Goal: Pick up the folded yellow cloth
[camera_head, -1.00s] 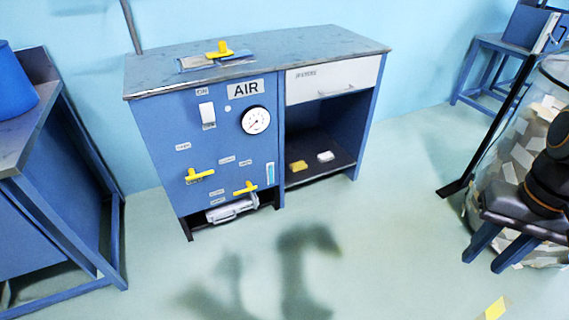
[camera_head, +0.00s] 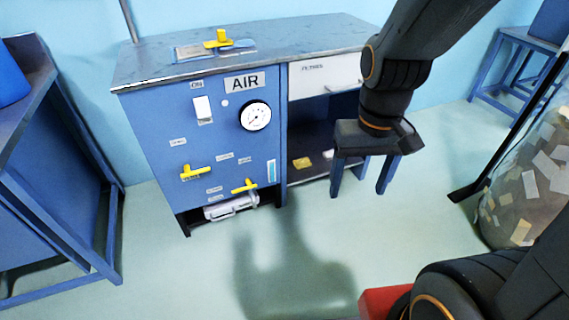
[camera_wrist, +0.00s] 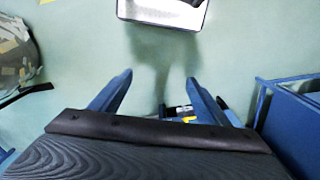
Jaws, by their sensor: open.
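The folded yellow cloth (camera_head: 302,163) is a small flat piece on the dark lower shelf of the blue bench, under the white drawer, in the head view. A small white piece (camera_head: 328,154) lies just right of it, partly covered by my gripper. My gripper (camera_head: 360,193) points down with its two blue fingers apart and nothing between them. In the picture it is right of the cloth, in front of the open compartment and apart from the cloth. In the wrist view the fingers (camera_wrist: 158,78) are spread.
The bench's AIR panel (camera_head: 222,140) with yellow valve handles stands left of the compartment. The white drawer (camera_head: 318,80) and metal top (camera_head: 165,60) are above the shelf. A clear bag of scraps (camera_head: 530,185) stands at right. The floor before the bench is clear.

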